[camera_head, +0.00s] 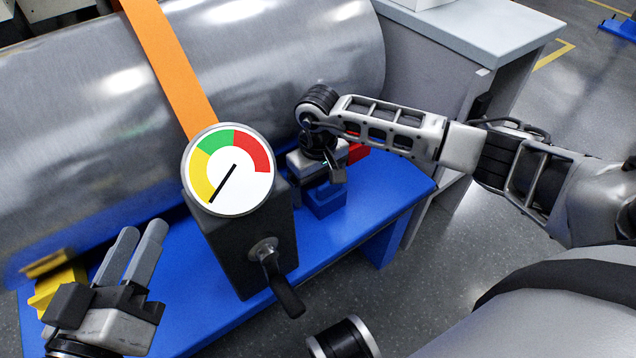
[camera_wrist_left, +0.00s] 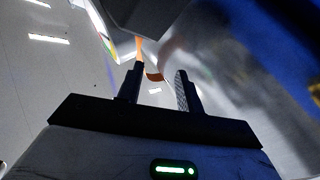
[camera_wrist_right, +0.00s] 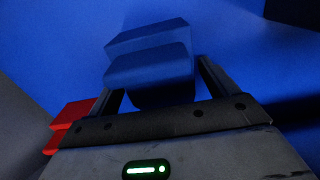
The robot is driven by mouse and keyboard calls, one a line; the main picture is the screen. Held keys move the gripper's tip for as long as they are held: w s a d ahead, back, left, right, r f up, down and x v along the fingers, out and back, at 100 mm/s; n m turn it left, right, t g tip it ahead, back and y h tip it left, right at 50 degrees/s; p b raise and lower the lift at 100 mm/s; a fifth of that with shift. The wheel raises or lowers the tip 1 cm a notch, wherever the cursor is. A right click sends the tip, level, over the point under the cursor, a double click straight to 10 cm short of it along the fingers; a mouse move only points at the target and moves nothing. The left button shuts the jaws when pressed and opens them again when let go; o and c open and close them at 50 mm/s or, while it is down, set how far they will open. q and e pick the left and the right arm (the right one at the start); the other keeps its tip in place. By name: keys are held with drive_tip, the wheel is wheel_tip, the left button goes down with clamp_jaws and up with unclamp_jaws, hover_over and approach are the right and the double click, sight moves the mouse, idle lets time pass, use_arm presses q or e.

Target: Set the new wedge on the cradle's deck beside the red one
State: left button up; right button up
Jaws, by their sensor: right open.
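A blue wedge (camera_head: 325,200) sits on the cradle's blue deck (camera_head: 385,205), right of the gauge. The red wedge (camera_head: 357,152) is just behind it, partly hidden by my right gripper (camera_head: 322,172), which is above the blue wedge. In the right wrist view the blue wedge (camera_wrist_right: 150,72) lies between the open fingers, and the red wedge (camera_wrist_right: 72,122) is outside them at left. I cannot tell whether the fingers touch the blue wedge. My left gripper (camera_head: 142,232) is open and empty at the deck's left end, fingers pointing up.
A large metal cylinder (camera_head: 270,60) with an orange strap (camera_head: 165,60) lies along the cradle. A round gauge (camera_head: 228,170) on a dark box with a lever handle (camera_head: 280,285) stands between my grippers. A yellow wedge (camera_head: 55,285) is at far left. A grey cabinet (camera_head: 440,75) stands behind right.

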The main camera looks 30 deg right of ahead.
sight(318, 181)
wheel_tip(318, 181, up, 11)
drive_tip(key=p, duration=0.3)
drive_tip(key=shift+f, duration=0.1)
use_arm(q)
drive_tip(key=shift+s+a+f+m+g+y+p, duration=0.2)
drive_tip(key=shift+f+g+y, duration=0.15)
drive_tip(key=shift+f, duration=0.2)
drive_tip(key=shift+s+a+f+m+g+y+p, duration=0.15)
drive_tip(key=shift+f+g+y, duration=0.2)
drive_tip(key=shift+f, duration=0.2)
use_arm(e)
drive_tip(key=shift+r, duration=0.7)
